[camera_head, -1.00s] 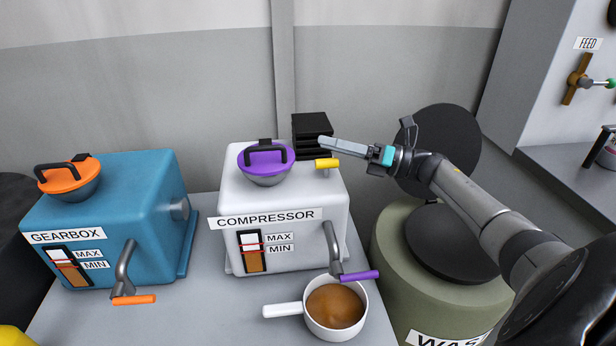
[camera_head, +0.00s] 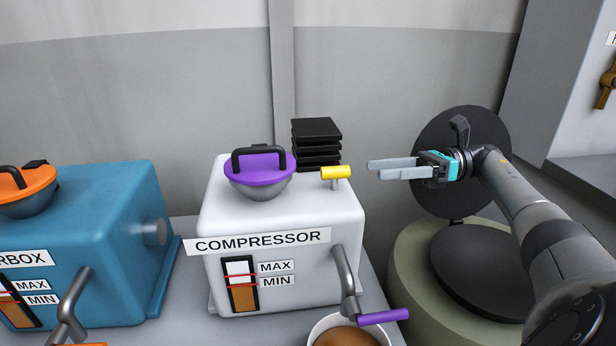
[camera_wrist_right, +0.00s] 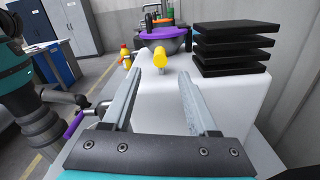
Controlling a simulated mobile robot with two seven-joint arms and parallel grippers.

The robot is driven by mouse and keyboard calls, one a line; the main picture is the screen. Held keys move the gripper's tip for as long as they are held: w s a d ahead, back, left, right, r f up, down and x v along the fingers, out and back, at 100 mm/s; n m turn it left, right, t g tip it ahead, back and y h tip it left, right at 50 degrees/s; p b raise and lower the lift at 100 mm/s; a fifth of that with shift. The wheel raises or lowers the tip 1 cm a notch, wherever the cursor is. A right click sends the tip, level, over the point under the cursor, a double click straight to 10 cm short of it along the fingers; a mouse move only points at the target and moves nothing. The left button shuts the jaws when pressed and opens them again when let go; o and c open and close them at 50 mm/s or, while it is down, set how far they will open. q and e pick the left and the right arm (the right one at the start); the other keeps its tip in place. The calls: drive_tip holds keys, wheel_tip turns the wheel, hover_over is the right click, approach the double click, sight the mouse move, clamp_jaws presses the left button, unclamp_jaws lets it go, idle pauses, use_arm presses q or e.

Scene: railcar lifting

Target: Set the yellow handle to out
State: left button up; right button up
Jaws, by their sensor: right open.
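The yellow handle (camera_head: 336,172) is a short bar on a small stem at the top right edge of the white compressor (camera_head: 290,255). My right gripper (camera_head: 370,168) is open and empty, just to the right of the yellow handle and apart from it. In the right wrist view the yellow handle (camera_wrist_right: 160,57) shows ahead, between and beyond the two fingertips (camera_wrist_right: 174,78). My left gripper is not in view.
A purple-lidded bowl (camera_head: 259,175) sits on the compressor, with black stacked plates (camera_head: 316,140) behind. A purple crank handle (camera_head: 383,316) sticks out at its front. A pot (camera_head: 345,338) is below. A blue gearbox (camera_head: 100,235) stands left, a green waste drum (camera_head: 410,265) right.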

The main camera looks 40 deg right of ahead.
sight(316, 172)
drive_tip(key=x, duration=1.3)
drive_tip(key=shift+w+a, duration=0.1)
drive_tip(key=shift+a, duration=0.1)
clamp_jaws()
idle(1.0)
